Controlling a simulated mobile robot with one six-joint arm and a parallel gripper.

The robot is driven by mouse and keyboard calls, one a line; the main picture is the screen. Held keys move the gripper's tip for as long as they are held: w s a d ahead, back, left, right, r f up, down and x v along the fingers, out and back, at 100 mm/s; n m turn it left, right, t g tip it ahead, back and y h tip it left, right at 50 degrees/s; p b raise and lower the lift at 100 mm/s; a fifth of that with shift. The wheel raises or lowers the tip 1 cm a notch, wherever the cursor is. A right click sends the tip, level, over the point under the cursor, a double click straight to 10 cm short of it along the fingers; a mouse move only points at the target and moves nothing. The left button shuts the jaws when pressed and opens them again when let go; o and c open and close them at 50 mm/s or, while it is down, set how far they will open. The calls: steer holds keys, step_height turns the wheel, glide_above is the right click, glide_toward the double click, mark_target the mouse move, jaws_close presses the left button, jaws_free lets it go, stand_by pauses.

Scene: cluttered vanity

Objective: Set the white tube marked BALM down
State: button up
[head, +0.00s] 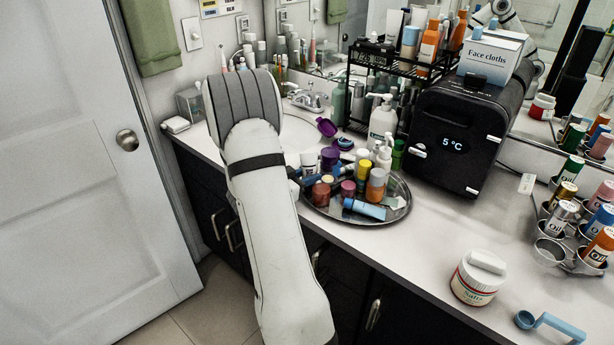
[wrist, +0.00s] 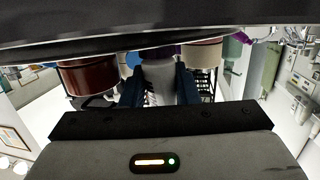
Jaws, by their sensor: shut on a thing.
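My gripper (wrist: 159,88) is shut on a pale, whitish tube (wrist: 158,74), which stands between the two dark fingers in the wrist view. No BALM marking is readable on it. In the head view my arm hides most of the gripper, at the left end of the oval metal tray (head: 404,209). A white tube-like item (head: 308,161) shows there just right of my arm, probably the same tube. I cannot tell whether its lower end touches the tray.
The tray is crowded with a light blue tube (head: 364,209), an orange bottle (head: 376,186), a dark red jar (head: 321,193) and others. The sink (head: 298,130) lies behind. A black mini fridge (head: 460,135) stands right. The counter before it is clear, up to a Salts jar (head: 478,279).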

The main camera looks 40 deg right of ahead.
steer(key=o, duration=0.7)
steer(key=shift+f, duration=0.15)
